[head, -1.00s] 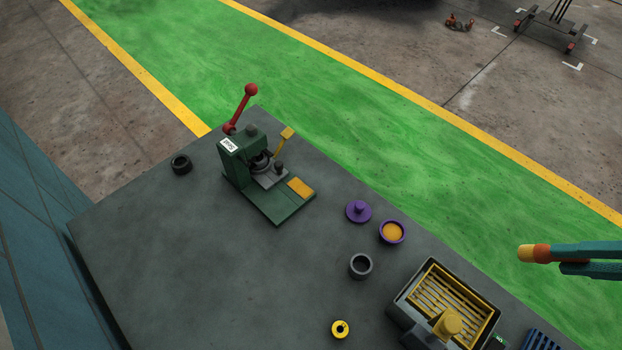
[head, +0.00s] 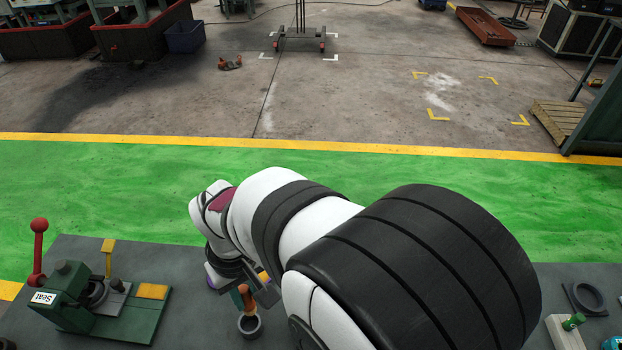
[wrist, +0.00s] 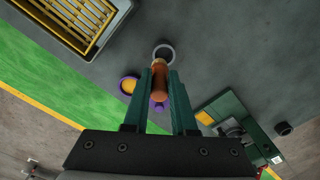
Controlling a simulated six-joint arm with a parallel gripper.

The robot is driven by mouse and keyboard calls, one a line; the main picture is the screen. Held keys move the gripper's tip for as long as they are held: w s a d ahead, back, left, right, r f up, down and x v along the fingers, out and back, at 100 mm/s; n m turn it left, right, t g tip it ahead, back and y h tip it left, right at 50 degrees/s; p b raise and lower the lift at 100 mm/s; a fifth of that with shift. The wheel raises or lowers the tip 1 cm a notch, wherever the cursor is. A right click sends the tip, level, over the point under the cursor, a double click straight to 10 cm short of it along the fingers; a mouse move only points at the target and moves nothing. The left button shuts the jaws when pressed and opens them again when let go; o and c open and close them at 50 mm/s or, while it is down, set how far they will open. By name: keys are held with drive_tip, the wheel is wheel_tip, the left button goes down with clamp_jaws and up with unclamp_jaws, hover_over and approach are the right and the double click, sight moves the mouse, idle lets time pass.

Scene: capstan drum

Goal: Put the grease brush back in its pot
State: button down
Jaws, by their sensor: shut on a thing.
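My gripper (wrist: 159,82) is shut on the grease brush (wrist: 160,78), whose orange-brown handle stands between the green fingers. In the head view the brush (head: 245,294) is nearly upright, leaning slightly, over the dark grey pot (head: 250,326). Its lower end overlaps the pot's mouth; I cannot tell how far inside it is. In the wrist view the pot (wrist: 170,47) is an open round ring just beyond the brush's end. My white and black arm hides much of the bench in the head view, including most of the gripper.
A purple tub of orange grease (wrist: 128,85) and a purple lid (wrist: 158,106), partly hidden, are close by. A box with a yellow grate (wrist: 75,22) lies at upper left in the wrist view. A green press (head: 90,305) with a red lever stands left.

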sight(246, 312)
drive_tip(key=shift+s+a+f, duration=0.25)
drive_tip(key=shift+s+a, duration=0.1)
drive_tip(key=shift+a, duration=0.1)
drive_tip(key=shift+f, duration=1.6)
drive_tip(key=shift+f, duration=2.4)
idle(1.0)
drive_tip(key=c, duration=0.6)
unclamp_jaws()
drive_tip(key=shift+c, duration=0.2)
